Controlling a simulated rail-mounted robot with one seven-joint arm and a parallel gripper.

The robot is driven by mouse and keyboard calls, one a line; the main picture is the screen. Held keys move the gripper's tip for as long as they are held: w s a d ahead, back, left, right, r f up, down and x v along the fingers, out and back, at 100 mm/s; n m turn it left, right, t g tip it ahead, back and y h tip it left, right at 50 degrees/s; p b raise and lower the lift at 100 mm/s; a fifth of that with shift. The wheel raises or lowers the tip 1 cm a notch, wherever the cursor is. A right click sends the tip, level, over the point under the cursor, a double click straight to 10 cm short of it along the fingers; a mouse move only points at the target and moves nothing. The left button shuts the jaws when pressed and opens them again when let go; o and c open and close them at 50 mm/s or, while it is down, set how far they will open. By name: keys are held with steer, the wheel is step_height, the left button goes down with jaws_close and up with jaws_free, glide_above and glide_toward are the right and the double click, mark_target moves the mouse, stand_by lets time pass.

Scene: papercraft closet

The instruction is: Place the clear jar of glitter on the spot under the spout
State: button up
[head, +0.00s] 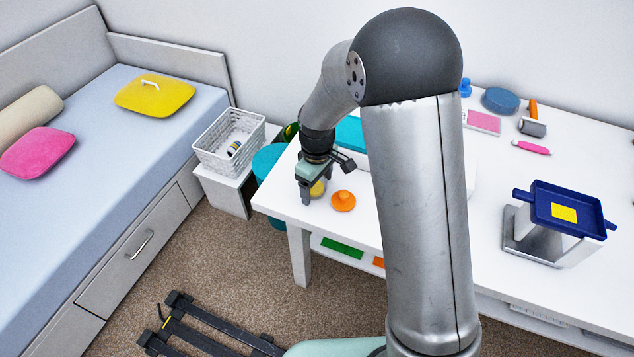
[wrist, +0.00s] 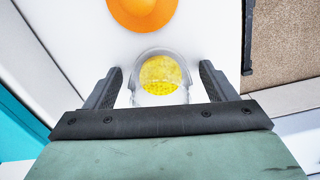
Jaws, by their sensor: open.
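The clear jar of glitter (wrist: 165,88) shows yellow contents in the wrist view, standing on the white table between the two fingers of my gripper (wrist: 161,70). The fingers are open, with a visible gap on each side of the jar. In the head view my gripper (head: 312,192) is low at the table's left end, and the yellow of the jar (head: 318,189) shows beside a finger.
An orange round object (head: 343,200) sits close to the jar. A turquoise item (head: 350,133) lies behind, partly hidden by my arm. A dark blue tray (head: 540,208) on a stand is at the right. A white basket (head: 215,157) stands left of the table (head: 480,235).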

steer(key=shift+r, duration=0.15)
step_height(320, 180, up, 12)
steer(key=s+d+r+m, duration=0.1)
steer(key=s+d+m, duration=0.1)
steer(key=s+d, duration=0.2)
steer(key=s+d+r+m, duration=0.2)
steer(key=s+d+m, duration=0.1)
steer(key=s, duration=0.5)
steer(key=shift+d+r, duration=0.25)
steer(key=shift+d, duration=0.15)
steer(key=s+d+m, duration=0.1)
steer(key=s, duration=0.3)
steer(key=s+d+f+m, duration=0.1)
steer(key=s+m, duration=0.1)
steer(key=s, duration=0.2)
steer(key=s+d+m, duration=0.2)
steer(key=s, duration=0.2)
steer(key=shift+f, duration=0.4)
steer(key=shift+c, duration=1.1)
